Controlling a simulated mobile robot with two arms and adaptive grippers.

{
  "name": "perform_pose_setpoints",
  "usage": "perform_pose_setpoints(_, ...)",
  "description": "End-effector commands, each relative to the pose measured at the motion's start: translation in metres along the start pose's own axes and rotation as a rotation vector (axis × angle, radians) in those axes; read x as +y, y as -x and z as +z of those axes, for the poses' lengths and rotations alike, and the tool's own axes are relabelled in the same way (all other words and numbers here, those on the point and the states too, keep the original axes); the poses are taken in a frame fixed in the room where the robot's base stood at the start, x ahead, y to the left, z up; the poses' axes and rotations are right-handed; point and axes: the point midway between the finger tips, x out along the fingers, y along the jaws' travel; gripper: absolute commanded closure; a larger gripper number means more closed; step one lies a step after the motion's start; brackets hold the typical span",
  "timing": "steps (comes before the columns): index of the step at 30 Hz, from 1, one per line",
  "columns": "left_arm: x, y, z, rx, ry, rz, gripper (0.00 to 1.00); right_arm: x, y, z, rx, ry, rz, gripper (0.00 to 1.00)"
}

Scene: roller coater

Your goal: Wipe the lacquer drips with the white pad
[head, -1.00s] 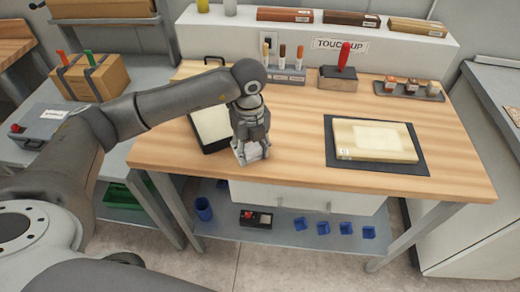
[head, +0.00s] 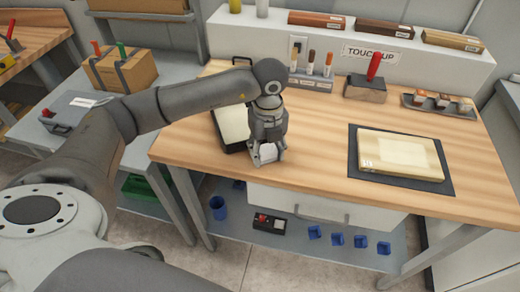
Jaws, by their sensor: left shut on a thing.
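My left gripper (head: 266,158) is above the front-left part of the wooden bench top (head: 315,165). It is shut on the white pad (head: 267,152), which shows as a small pale block between the fingers, low near the bench surface. I cannot tell whether the pad touches the wood. A dark tray with a pale inside (head: 232,122) lies just behind and left of the gripper, partly hidden by my arm. I cannot make out any lacquer drips; the gripper may cover some. My right gripper is not in view.
A pale panel (head: 400,155) lies on a dark mat (head: 440,187) at right. A red-handled tool on a block (head: 366,86), several markers (head: 311,65) and a small jar tray (head: 440,105) stand at the back. The bench middle is clear.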

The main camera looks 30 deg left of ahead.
Motion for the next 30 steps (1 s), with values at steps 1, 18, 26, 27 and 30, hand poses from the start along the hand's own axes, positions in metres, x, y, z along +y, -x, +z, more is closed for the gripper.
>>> perform_pose_setpoints(1,-0.005,0.0,-0.003,0.0,-0.002,-0.002,0.78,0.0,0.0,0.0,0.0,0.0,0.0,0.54)
perform_pose_setpoints(18,-0.034,-0.001,-0.022,0.0,-0.003,-0.003,0.78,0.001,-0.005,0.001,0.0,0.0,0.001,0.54)
perform_pose_setpoints(26,-0.042,-0.002,-0.028,-0.001,0.0,-0.003,0.78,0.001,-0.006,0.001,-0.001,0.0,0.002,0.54)
perform_pose_setpoints(27,-0.043,-0.002,-0.028,-0.001,-0.001,-0.003,0.78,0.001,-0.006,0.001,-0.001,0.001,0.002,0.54)
perform_pose_setpoints(30,-0.047,-0.002,-0.031,0.0,-0.002,-0.004,0.78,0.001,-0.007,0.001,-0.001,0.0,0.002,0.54)
